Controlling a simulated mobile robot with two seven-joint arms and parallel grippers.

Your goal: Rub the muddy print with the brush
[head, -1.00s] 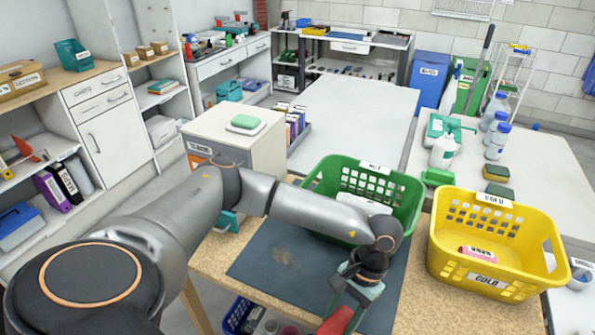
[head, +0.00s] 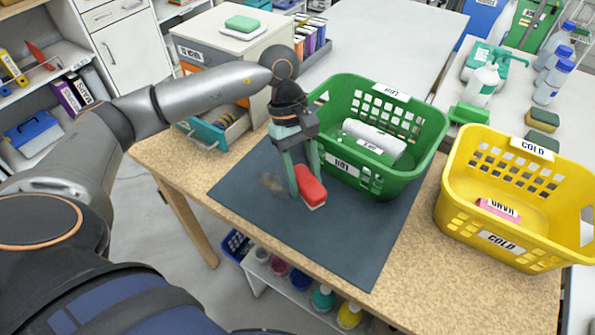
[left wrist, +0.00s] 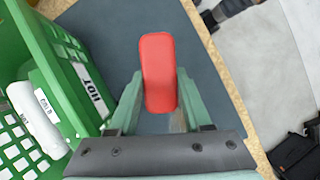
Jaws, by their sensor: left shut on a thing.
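The brush (head: 312,184) has a red back and a pale underside. My left gripper (head: 307,188) points down over the dark mat (head: 245,175) and is shut on the brush. The brush also shows between the fingers in the left wrist view (left wrist: 158,75). It is at or just above the mat; I cannot tell whether it touches. The muddy print (head: 271,182) is a brownish smudge on the mat, just left of the brush and beside the gripper's finger. My right gripper is not in view.
A green HOT basket (head: 426,145) holding a white roll stands close right of the gripper. A yellow COLD basket (head: 455,185) stands farther right. A drawer cabinet (head: 232,45) with an open teal drawer (head: 225,132) is behind left. The mat's front part is clear.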

